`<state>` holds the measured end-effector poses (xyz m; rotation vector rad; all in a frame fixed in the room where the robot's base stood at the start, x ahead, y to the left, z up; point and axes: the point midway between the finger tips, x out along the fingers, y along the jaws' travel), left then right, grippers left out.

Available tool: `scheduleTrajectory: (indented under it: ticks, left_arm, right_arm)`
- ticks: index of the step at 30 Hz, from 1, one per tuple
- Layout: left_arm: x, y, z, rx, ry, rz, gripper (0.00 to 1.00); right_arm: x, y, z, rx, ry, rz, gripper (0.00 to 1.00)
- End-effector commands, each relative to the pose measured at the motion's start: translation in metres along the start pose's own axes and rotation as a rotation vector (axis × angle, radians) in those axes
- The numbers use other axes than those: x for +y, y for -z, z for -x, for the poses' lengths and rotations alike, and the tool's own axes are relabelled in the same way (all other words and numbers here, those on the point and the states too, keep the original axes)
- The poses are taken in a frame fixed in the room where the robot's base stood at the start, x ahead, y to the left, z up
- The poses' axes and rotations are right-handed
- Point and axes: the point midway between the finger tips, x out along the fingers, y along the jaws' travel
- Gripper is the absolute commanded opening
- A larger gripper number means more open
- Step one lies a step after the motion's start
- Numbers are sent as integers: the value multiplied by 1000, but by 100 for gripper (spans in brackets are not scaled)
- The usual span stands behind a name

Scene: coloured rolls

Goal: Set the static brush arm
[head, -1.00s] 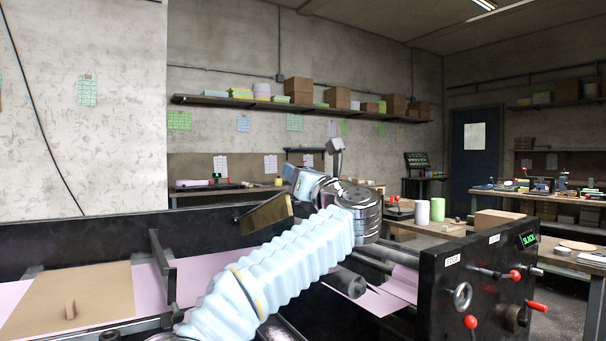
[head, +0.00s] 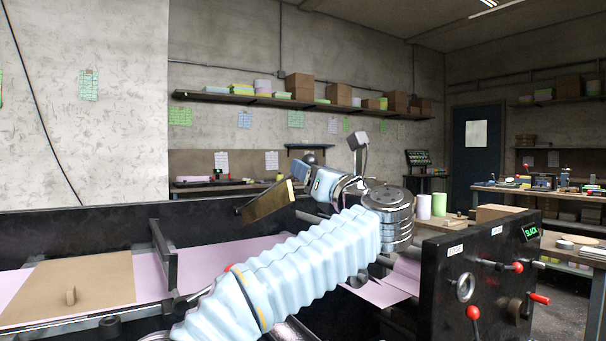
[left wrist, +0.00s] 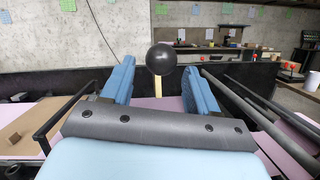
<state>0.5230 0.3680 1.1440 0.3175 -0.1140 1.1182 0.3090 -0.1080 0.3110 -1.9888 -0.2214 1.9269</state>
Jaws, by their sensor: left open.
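My left gripper (head: 308,176), with blue fingers, hangs over the dark machine at the middle of the head view. It is open. In the left wrist view, a black ball knob (left wrist: 160,59) on a thin pale stem (left wrist: 158,87) stands between and beyond the open fingers (left wrist: 160,85), with clear gaps on both sides. The knob also shows as a dark ball (head: 309,158) just behind the fingers in the head view. A brass-coloured bar (head: 267,203) slants just left of the gripper; I cannot tell how it joins the knob. My right gripper is not in view.
Pink web (head: 225,258) runs through the machine, with a brown board (head: 75,283) at left. Metal rollers (left wrist: 255,110) lie right of the gripper in the left wrist view. The control panel (head: 485,285) has red-knobbed levers and a green display reading SLACK (head: 531,232).

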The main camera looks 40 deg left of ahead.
Motion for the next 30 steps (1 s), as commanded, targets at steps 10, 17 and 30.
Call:
scheduleTrajectory:
  ticks: [10,17,30]
  left_arm:
    - [-1,2,66,0,0,-1,60]
    - [0,1,74,1,-2,-2,60]
    - [0,1,73,1,-2,-2,60]
  right_arm:
    - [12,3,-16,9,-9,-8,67]
    - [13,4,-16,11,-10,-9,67]
    - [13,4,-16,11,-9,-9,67]
